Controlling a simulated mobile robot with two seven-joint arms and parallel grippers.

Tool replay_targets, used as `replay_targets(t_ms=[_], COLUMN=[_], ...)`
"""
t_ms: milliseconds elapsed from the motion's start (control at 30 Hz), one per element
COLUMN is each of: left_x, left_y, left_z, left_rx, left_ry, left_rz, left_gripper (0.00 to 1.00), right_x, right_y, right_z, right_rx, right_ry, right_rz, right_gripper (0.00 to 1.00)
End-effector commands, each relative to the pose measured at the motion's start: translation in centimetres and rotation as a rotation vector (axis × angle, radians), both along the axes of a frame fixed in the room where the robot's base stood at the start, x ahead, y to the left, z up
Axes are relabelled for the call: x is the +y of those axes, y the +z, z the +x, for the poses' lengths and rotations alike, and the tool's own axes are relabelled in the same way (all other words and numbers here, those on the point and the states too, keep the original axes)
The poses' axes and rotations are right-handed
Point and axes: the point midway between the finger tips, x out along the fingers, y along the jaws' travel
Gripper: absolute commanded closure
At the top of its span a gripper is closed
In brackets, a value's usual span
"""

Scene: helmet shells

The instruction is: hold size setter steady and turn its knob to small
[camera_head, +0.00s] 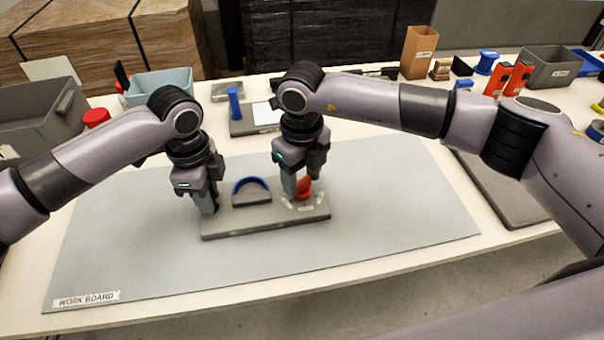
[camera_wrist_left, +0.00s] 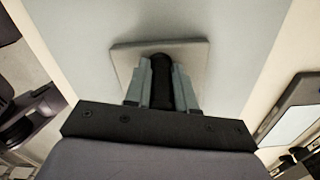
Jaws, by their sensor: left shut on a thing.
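The size setter (camera_head: 262,225) is a long grey plate lying flat on the work board, with a blue arch (camera_head: 251,183) in its middle. Its red knob (camera_head: 305,185) stands at the right end, beside small white labels too small to read. My left gripper (camera_head: 212,206) points down at the plate's left end. In the left wrist view its fingers (camera_wrist_left: 161,85) are shut on a black upright handle (camera_wrist_left: 161,90) on the plate. My right gripper (camera_head: 299,190) is down at the red knob, partly covering it. Whether its fingers clamp the knob is unclear.
The grey work board (camera_head: 130,245) is clear around the setter. Behind it stands a grey plate with a blue post (camera_head: 234,104). A grey bin (camera_head: 40,120) and a red cap (camera_head: 96,118) are at left. Bins and red parts (camera_head: 515,78) fill the back right.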

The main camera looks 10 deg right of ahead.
Motion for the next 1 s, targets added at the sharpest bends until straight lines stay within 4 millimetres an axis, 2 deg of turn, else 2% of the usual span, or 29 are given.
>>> replay_targets(t_ms=[333, 467, 800, 1000], left_x=[0.0, 0.0, 0.0, 0.0], left_y=[0.0, 0.0, 0.0, 0.0], left_z=[0.0, 0.0, 0.0, 0.0], left_rx=[0.001, 0.0, -0.001, -0.001], left_ry=[-0.001, 0.0, 0.0, 0.001], left_rz=[0.0, 0.0, 0.0, -0.001], left_gripper=[1.0, 1.0, 1.0, 1.0], right_x=[0.0, 0.0, 0.0, 0.0], right_y=[0.1, 1.1, 8.0, 11.0], right_z=[0.0, 0.1, 0.1, 0.0], right_rx=[0.0, -0.002, -0.004, -0.002], right_ry=[0.001, 0.001, 0.002, 0.001], right_rz=[-0.001, 0.0, 0.0, 0.001], right_gripper=[0.3, 0.3, 0.3, 0.3])
